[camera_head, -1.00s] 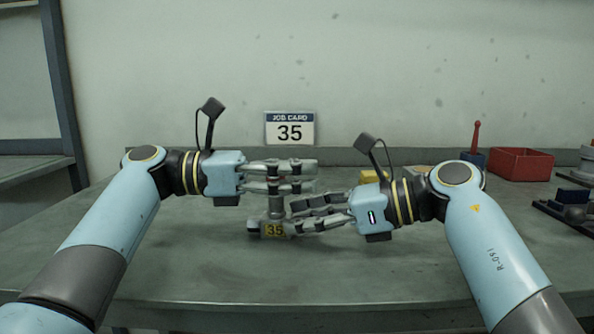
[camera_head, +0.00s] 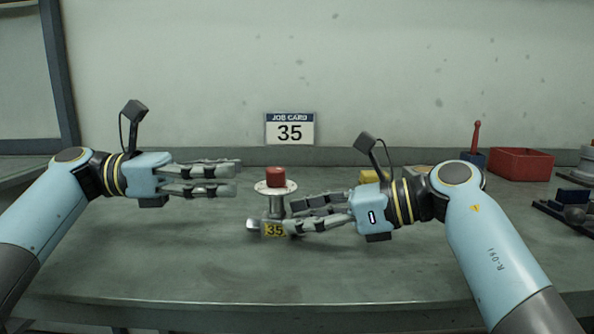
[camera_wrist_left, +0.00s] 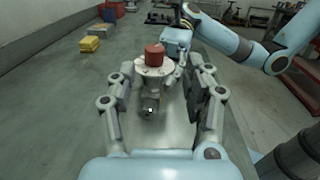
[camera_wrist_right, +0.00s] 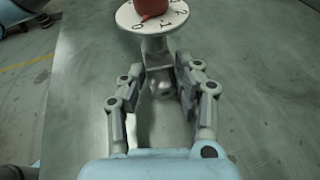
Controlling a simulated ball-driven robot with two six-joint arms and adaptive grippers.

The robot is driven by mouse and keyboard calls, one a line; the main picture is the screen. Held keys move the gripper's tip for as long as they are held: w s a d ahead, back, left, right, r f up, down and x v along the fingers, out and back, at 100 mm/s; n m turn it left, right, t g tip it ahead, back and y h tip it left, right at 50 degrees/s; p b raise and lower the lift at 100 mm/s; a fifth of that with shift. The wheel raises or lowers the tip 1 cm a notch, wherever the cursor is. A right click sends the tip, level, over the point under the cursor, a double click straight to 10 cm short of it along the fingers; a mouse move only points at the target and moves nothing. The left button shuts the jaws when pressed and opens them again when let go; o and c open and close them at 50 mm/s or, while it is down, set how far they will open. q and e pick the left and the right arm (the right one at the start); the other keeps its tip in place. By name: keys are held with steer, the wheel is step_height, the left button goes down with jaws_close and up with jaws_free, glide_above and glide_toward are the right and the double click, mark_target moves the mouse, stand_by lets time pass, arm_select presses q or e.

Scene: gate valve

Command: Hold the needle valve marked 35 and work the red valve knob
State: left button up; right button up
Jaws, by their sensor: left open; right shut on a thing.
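The needle valve (camera_head: 275,205) stands upright on the bench, with a yellow tag reading 35 (camera_head: 274,230) at its foot. Its red knob (camera_head: 276,176) sits above a pale round dial, and the dial's numbers show in the right wrist view (camera_wrist_right: 150,17). My right gripper (camera_head: 292,217) is shut on the valve's body below the dial. My left gripper (camera_head: 238,177) is open and empty, to the left of the valve and apart from the knob. The left wrist view shows the knob (camera_wrist_left: 154,55) ahead, beyond the open fingers.
A job card reading 35 (camera_head: 290,129) is on the wall behind. A yellow block (camera_head: 370,176) lies behind my right gripper. A red bin (camera_head: 521,164) and dark fittings (camera_head: 570,205) are at the right. The bench's front and left are clear.

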arm_select(q)
steer(key=shift+a, duration=0.55)
